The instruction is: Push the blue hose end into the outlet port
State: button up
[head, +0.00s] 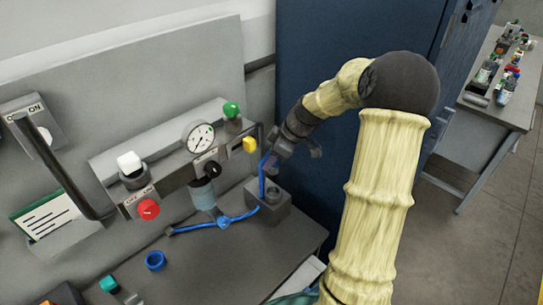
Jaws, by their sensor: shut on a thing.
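The thin blue hose (240,217) runs along the bench top and rises at its right end into my gripper (271,163). My gripper is shut on the hose, just right of the manifold's right end and above a grey block with a round cup. The fingers and wrist hide most of the hose end, so I cannot tell whether it touches anything. The grey manifold (176,140) carries a round gauge, a green knob, a black knob and a yellow part (250,144) at its right end. I cannot clearly make out the outlet port; it may be at that end.
The grey block (267,205) stands on the bench under my gripper. A blue ring (155,260) lies at the bench front. A red button (148,209) and a black handle (62,172) are at left. A dark blue cabinet (345,40) stands close behind my arm.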

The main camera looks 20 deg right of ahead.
aim_at(266, 190)
notch_tip(266, 190, down, 2)
jog(key=shift+a+f+b, duration=0.15)
jog(key=shift+b, duration=0.45)
jog(key=shift+f, duration=0.45)
jog(key=shift+s+d+b, duration=0.2)
jog(key=shift+b, duration=0.15)
jog(key=shift+w, duration=0.1)
jog(key=shift+f+b, duration=3.3)
jog(key=shift+f, duration=0.6)
jog(key=shift+f+b, duration=0.25)
jog(key=shift+b, duration=0.05)
dwell(0.5)
